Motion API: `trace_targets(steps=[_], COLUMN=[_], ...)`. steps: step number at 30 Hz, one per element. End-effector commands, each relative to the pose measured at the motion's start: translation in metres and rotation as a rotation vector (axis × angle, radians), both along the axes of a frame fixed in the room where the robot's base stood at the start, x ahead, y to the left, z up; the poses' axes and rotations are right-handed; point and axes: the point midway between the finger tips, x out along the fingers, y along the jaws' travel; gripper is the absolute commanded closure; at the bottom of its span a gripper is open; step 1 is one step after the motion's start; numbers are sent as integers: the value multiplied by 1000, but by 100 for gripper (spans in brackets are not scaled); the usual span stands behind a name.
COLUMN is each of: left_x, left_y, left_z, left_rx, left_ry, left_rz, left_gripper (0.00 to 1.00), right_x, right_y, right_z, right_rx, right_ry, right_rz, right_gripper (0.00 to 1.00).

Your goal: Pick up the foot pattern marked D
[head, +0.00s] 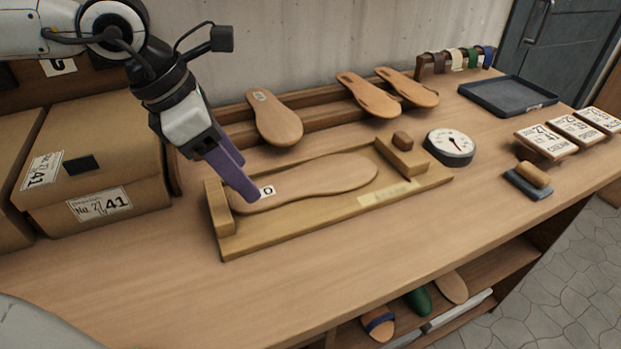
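The foot pattern marked D (322,180) is a flat tan sole shape lying in a wooden measuring frame (300,233) on the bench. Its white label with a D (267,191) shows near its left end. My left gripper (250,190) reaches down from the upper left, with its purple fingertips at the pattern's left end beside the label. The fingers overlap in this view, so I cannot tell whether they are apart or closed on the pattern's edge. The pattern appears to lie flat in the frame. My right gripper is not in view.
Several other sole shapes (274,118) lean on a wooden rack behind. Cardboard boxes (100,165) stand at left. A round dial (449,146), a dark tray (508,95), a brush (530,179) and labelled cards (573,130) are at right. The front bench top is clear.

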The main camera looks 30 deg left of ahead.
Motion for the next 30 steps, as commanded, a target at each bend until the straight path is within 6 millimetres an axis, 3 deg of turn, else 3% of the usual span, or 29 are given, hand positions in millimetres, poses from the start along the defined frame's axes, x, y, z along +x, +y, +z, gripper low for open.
trace_targets(steps=[8, 17, 23, 30], left_x=[9, 12, 11, 12], left_y=[-9, -11, -11, -11], left_z=[-33, -37, -37, -36], left_rx=[2, 0, 0, -1], left_ry=[4, 0, 0, -1], left_rz=[0, -1, 0, 0], left_gripper=[44, 44, 72, 72], right_x=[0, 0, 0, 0], right_y=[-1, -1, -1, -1], right_z=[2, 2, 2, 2], right_rx=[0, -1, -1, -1], right_ry=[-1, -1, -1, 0], right_rz=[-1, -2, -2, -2], right_gripper=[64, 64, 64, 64])
